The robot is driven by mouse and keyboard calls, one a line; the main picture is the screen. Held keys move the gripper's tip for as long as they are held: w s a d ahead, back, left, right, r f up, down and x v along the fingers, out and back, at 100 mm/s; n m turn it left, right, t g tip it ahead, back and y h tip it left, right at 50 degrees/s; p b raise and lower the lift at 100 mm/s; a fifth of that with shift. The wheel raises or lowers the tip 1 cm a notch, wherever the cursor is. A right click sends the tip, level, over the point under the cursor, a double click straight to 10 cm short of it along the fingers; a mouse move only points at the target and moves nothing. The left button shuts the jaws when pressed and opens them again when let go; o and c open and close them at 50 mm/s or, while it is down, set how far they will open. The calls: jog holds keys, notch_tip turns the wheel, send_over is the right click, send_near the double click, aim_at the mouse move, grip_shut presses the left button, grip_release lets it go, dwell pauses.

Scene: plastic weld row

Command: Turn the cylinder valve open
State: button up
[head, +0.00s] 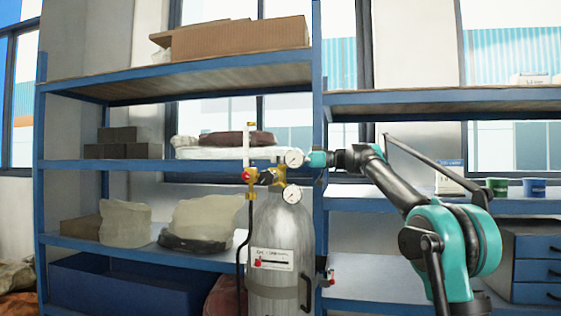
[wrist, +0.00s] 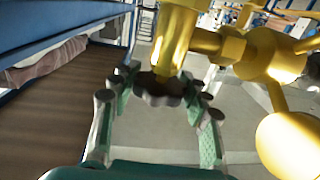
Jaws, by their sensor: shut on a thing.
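The grey gas cylinder (head: 283,225) stands upright in the head view, with a brass valve and regulator (head: 279,177) on top. Two round gauges (head: 292,194) sit on the regulator. In the wrist view, a dark lobed handwheel (wrist: 160,90) sits at the end of a brass stem (wrist: 174,40). My gripper (wrist: 163,86) is shut on this handwheel, with one green-padded finger on each side. In the head view my arm reaches in from the right at the height of the upper gauge. The fingertips are mostly hidden there behind the gauge and fittings.
Blue shelving (head: 190,165) stands behind the cylinder, with bags, boxes and bricks on it. A black hose (head: 241,255) hangs left of the cylinder. Brass regulator parts (wrist: 270,55) lie close right of my gripper in the wrist view. A blue drawer unit (head: 535,262) stands at right.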

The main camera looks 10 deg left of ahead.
jog(key=shift+n+g+h, duration=0.3)
jog(key=shift+n+g, duration=0.8)
jog(key=shift+g, duration=0.6)
jog(key=shift+n+g+h, duration=0.3)
jog(key=shift+n+g, duration=0.2)
jog(key=shift+g, duration=0.2)
jog(key=o, duration=1.2)
jog(key=v, duration=1.2)
jog(key=shift+c, duration=0.2)
